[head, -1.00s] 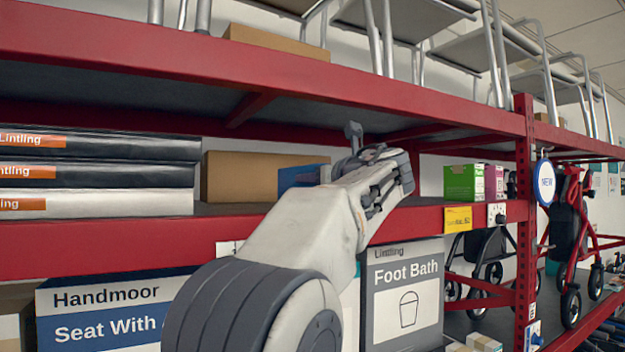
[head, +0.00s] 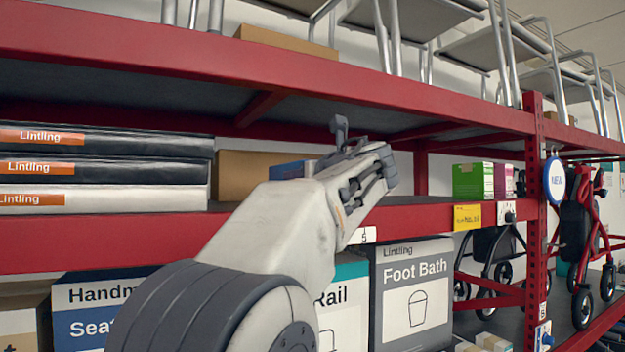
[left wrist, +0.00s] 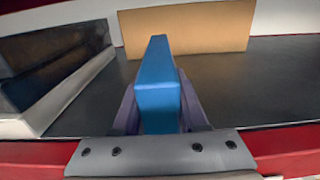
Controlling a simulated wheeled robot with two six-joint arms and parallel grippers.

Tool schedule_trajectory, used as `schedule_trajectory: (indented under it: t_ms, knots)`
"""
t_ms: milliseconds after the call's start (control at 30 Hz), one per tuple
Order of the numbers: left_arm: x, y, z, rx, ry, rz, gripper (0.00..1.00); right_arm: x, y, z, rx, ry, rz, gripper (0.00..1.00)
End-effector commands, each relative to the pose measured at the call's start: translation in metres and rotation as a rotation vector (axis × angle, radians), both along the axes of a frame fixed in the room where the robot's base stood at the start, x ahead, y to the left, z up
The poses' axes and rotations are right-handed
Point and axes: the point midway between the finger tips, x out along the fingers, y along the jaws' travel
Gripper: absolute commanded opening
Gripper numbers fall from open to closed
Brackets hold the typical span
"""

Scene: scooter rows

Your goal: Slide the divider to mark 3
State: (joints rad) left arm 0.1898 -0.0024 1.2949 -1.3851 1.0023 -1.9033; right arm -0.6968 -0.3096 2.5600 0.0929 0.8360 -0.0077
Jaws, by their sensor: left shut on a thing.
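The divider is a blue upright plate standing on the middle shelf (head: 420,215). In the left wrist view the divider (left wrist: 157,88) sits between my two fingers, its narrow edge facing me. My left gripper (left wrist: 160,112) is shut on it. In the head view only part of the divider (head: 290,169) shows, behind my left arm; my left gripper (head: 350,172) is over the shelf and its fingertips are hidden. A small white label (head: 362,235) is on the shelf's red front edge; its figure is too small to read surely. My right gripper is not in view.
Long Lintling boxes (head: 100,170) are stacked left of the divider. A brown carton (left wrist: 187,30) stands behind it. Green (head: 472,181) and magenta (head: 503,180) boxes are farther right, above a yellow tag (head: 467,217). The shelf between is mostly clear.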

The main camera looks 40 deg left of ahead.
Motion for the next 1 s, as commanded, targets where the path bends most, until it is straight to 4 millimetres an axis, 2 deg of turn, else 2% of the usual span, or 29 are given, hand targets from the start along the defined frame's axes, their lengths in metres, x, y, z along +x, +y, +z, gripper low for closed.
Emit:
schedule_trajectory:
  t_ms: [367,400,433,467,800,1000]
  knots:
    - [-0.009,0.009,0.002,0.003,0.000,0.014,0.00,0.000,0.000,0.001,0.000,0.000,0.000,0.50]
    - [-0.010,0.010,0.002,0.003,0.000,0.014,0.54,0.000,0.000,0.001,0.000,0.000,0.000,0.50]
    - [-0.010,0.010,0.002,0.003,0.000,0.014,0.65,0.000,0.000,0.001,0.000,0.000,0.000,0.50]
    - [-0.010,0.010,0.002,0.003,0.000,0.015,0.72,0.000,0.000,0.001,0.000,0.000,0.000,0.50]
    - [-0.010,0.008,0.001,0.002,-0.001,0.013,0.72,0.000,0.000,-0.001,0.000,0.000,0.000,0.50]
    - [-0.019,-0.018,-0.002,0.002,-0.004,0.008,0.72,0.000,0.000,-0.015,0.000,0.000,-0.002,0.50]
